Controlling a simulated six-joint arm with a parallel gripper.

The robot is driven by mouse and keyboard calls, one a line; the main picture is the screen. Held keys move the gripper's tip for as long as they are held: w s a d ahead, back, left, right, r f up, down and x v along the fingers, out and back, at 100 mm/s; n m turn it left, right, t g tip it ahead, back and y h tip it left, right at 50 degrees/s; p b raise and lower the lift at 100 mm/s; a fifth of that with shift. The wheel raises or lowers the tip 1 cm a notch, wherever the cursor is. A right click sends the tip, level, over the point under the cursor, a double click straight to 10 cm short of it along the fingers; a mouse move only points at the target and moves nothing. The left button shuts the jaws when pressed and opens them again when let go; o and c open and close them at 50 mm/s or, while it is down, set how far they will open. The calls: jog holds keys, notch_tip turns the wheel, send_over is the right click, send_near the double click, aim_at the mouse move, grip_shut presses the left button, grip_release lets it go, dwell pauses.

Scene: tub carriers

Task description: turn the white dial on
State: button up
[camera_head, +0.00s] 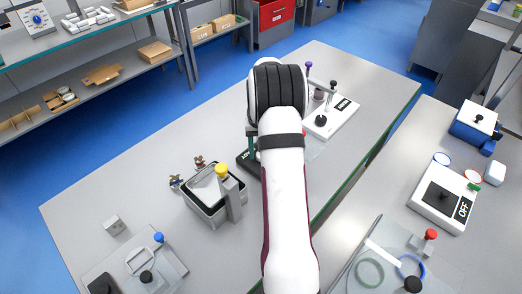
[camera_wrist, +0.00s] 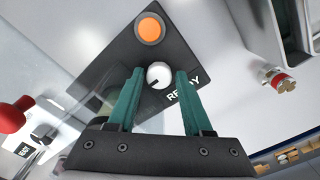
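The white dial (camera_wrist: 158,73) is a round knob with a dark mark toward its lower left. It sits on a black panel (camera_wrist: 170,46) beside an orange round button (camera_wrist: 150,29) and a partly covered label that seems to read "READY". My gripper (camera_wrist: 160,76) is open, with a teal finger on each side of the dial in the picture. Gaps show between the dial and both fingers, so nothing is gripped. How far the fingertips are above the panel is hard to tell. In the head view my arm hides the dial; only an edge of the black panel (camera_head: 245,164) shows.
A grey tub (camera_head: 205,212) with a yellow-topped post stands left of my arm. A white plate (camera_head: 330,119) with a lever stands behind to the right. A red knob (camera_wrist: 14,114) shows at the wrist view's left.

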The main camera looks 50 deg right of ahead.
jog(key=shift+o, duration=0.2)
jog(key=shift+s+d, duration=0.1)
jog(key=m, duration=0.4)
jog(key=shift+m, duration=0.4)
notch_tip(320, 180, up, 15)
jog(key=m, duration=0.1)
jog(key=s+a+r, duration=0.2)
jog(key=a, duration=0.9)
jog(key=s+a+r+n+y, duration=0.1)
jog(key=s+a+r, duration=0.2)
jog(key=a, duration=0.8)
jog(key=shift+s+a+n, duration=0.15)
jog(key=shift+n, duration=0.15)
jog(key=shift+s+a, duration=0.1)
